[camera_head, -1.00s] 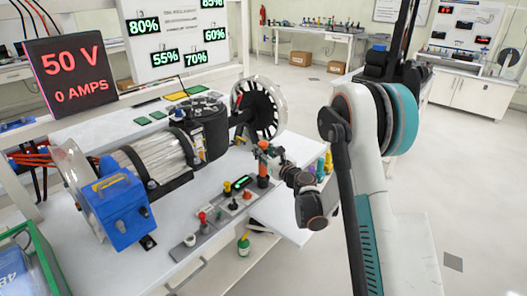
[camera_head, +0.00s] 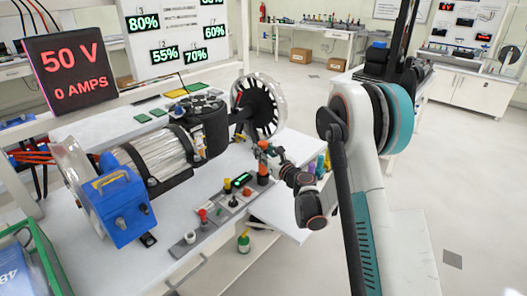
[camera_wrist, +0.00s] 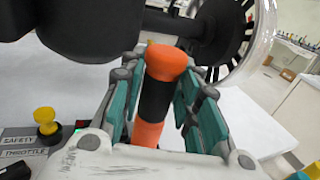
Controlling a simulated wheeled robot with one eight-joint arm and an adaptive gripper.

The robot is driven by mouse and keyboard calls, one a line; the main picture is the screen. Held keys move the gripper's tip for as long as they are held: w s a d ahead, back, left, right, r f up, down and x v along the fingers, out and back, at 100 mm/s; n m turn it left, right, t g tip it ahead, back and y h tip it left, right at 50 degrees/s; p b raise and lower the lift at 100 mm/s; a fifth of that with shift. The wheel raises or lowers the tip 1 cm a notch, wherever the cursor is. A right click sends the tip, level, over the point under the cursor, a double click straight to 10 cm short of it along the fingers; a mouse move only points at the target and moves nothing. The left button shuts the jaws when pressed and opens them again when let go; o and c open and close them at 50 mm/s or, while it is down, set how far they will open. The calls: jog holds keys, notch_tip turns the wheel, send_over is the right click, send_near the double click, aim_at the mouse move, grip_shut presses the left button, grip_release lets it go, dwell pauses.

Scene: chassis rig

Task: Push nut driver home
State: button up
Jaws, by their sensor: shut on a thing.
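The nut driver (camera_wrist: 157,98) has an orange handle with a black band. In the wrist view it stands upright between the two teal fingers of my gripper (camera_wrist: 160,85), which is shut on it. In the head view the orange driver (camera_head: 263,171) stands at the right end of the grey control strip on the white bench, with my gripper (camera_head: 264,150) at its upper part. The driver's lower end is hidden in the wrist view, and its seating is too small to judge in the head view.
A motor assembly (camera_head: 165,155) with a spoked wheel (camera_head: 257,105) stands close behind the gripper. The grey strip (camera_head: 215,222) carries knobs, a red-topped lever and a green display. A blue box (camera_head: 118,208) is at the left. Coloured handles (camera_head: 319,165) stand right of the gripper.

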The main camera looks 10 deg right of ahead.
jog(key=o, duration=1.1)
jog(key=shift+c, duration=0.2)
jog(key=shift+s, duration=0.15)
